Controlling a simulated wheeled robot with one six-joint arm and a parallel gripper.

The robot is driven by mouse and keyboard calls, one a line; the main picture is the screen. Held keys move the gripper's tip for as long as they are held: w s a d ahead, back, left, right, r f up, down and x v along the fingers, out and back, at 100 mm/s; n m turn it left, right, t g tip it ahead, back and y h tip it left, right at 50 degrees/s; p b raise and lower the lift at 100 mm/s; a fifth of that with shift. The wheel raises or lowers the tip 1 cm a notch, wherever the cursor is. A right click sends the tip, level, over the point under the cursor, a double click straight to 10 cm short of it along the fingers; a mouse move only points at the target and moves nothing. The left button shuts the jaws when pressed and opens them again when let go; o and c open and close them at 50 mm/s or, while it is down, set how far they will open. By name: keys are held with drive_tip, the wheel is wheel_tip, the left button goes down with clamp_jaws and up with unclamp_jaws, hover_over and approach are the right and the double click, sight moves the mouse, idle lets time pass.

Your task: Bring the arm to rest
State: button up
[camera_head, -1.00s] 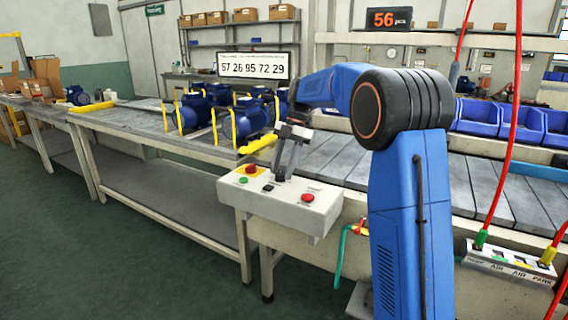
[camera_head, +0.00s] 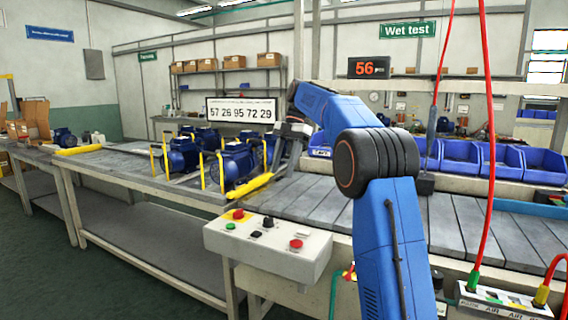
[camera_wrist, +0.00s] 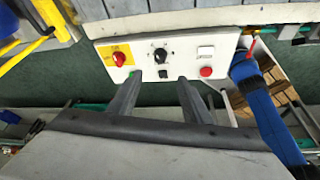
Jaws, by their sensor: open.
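My gripper (camera_wrist: 158,82) is open, with nothing between its two dark fingers. In the wrist view the fingers point at a white control box (camera_wrist: 190,48), which lies beyond them. The box carries a red switch on a yellow plate (camera_wrist: 119,58), a black selector knob (camera_wrist: 160,55) and a red button (camera_wrist: 206,71). In the head view the gripper (camera_head: 277,158) hangs from my bent blue arm, above and behind the control box (camera_head: 250,247) and clear of its top. The fingertips are small and hard to make out there.
A roller conveyor (camera_head: 440,225) runs behind the box. Blue bins (camera_head: 500,162) line the far side. A red air hose (camera_head: 489,180) hangs at the right. Green floor (camera_head: 90,275) is open at front left.

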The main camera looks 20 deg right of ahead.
drive_tip(key=shift+w+d+r, duration=0.15)
drive_tip(key=shift+d+r, duration=0.1)
drive_tip(key=shift+r, duration=0.4)
drive_tip(key=s+a+f+m+t+h, duration=0.15)
drive_tip(key=s+m, duration=0.45)
drive_tip(key=s, duration=0.6)
drive_tip(key=s+a+f+m+t+h, duration=0.15)
drive_tip(key=s+m, duration=0.45)
drive_tip(key=s, duration=0.6)
drive_tip(key=s+f+m+t, duration=0.3)
drive_tip(key=s+f+m, duration=0.8)
drive_tip(key=s+f, duration=1)
drive_tip(key=shift+s+d+f+m+t+h, duration=0.2)
drive_tip(key=shift+s+d+m+t+h, duration=0.15)
drive_tip(key=shift+s, duration=0.5)
